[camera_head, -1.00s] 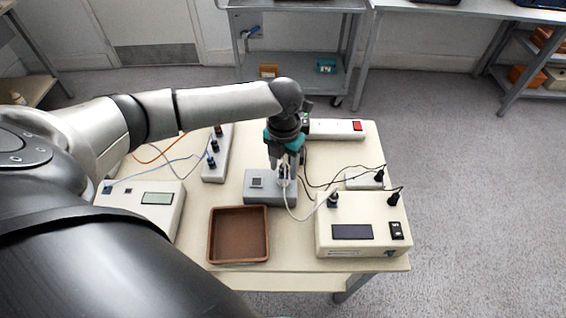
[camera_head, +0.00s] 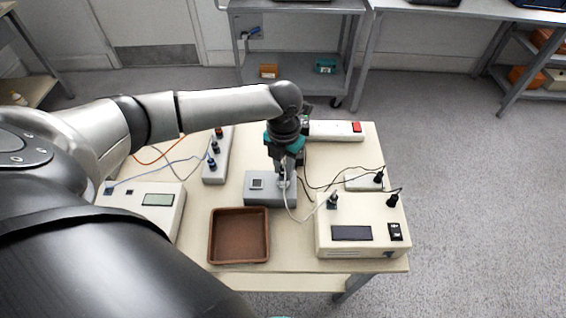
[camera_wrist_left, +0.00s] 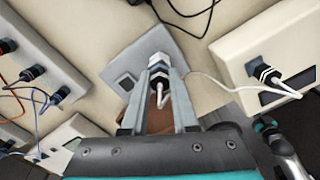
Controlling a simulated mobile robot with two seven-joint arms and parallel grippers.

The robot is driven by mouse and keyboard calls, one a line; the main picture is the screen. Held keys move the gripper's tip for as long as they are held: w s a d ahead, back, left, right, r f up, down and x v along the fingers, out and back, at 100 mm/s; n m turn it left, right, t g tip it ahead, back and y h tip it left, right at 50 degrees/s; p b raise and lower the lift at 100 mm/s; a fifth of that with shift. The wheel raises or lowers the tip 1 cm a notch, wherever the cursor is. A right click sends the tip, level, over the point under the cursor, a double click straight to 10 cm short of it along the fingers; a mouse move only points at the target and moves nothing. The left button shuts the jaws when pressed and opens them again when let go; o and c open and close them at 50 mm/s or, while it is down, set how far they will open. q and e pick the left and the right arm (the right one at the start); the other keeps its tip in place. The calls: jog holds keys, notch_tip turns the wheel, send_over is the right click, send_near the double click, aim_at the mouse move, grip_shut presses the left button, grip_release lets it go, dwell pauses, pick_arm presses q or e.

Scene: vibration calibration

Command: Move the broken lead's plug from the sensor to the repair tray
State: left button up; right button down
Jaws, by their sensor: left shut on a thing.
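The sensor is a small grey box (camera_head: 257,199) in the middle of the table; it also shows in the wrist view (camera_wrist_left: 185,48). My left gripper (camera_head: 284,181) points down over its right part. In the wrist view its fingers (camera_wrist_left: 158,76) are shut on the dark plug (camera_wrist_left: 158,84) of a white lead, at the sensor's socket. Whether the plug is still seated is hard to tell. The white lead loops right to a second plug on the cream instrument (camera_head: 348,250). The brown repair tray (camera_head: 239,208) is empty, in front of the sensor. A grey and teal gripper part, likely my right (camera_wrist_left: 282,140), shows at the wrist view's lower right.
A meter box (camera_head: 168,213) stands at the left. A white power strip (camera_head: 335,130) lies at the back. Black cables run behind the instrument. Bare tabletop shows around the tray.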

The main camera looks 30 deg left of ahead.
pick_arm(q)
grip_shut()
jog(key=shift+r+n+p, duration=0.1)
jog(key=shift+n+p, duration=2.2)
jog(key=shift+n, duration=0.6)
jog(key=shift+n+p, duration=1.45)
jog(key=shift+n, duration=0.75)
jog(key=shift+n+p, duration=1.1)
jog(key=shift+n, duration=0.9)
jog(key=shift+r+p, duration=0.45)
jog(key=shift+p, duration=0.2)
